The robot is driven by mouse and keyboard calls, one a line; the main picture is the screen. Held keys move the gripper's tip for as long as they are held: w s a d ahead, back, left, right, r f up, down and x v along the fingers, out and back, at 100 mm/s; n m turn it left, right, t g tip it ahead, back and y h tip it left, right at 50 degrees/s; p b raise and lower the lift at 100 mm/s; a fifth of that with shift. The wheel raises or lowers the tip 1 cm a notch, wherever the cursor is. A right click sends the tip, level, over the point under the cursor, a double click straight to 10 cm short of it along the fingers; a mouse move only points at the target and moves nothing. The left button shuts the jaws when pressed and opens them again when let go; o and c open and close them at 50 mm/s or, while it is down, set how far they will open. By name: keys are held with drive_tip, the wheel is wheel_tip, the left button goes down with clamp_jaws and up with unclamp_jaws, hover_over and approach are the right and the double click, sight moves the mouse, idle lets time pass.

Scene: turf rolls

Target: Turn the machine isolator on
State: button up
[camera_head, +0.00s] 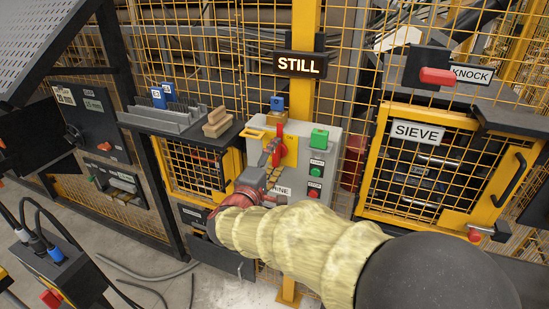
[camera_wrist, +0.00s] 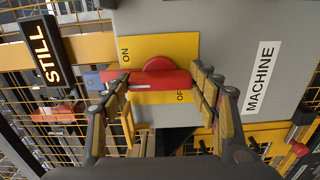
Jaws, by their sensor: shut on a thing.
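The machine isolator is a red rotary handle (camera_wrist: 150,79) on a yellow plate (camera_wrist: 150,46) with ON and OFF lettering. OFF is partly hidden by a finger. In the head view the red handle (camera_head: 280,146) stands roughly upright on the grey machine box (camera_head: 330,135). My gripper (camera_wrist: 162,77) has one finger at each end of the red handle and is shut on it. In the head view my gripper (camera_head: 270,155) reaches the box from below and hides part of the plate and the MACHINE label.
Green and red buttons (camera_head: 316,171) sit right of the isolator. A STILL sign (camera_head: 300,65) hangs above.

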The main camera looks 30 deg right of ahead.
drive_tip(key=o, duration=1.2)
drive_tip(key=shift+c, duration=0.2)
drive_tip(key=v, duration=1.2)
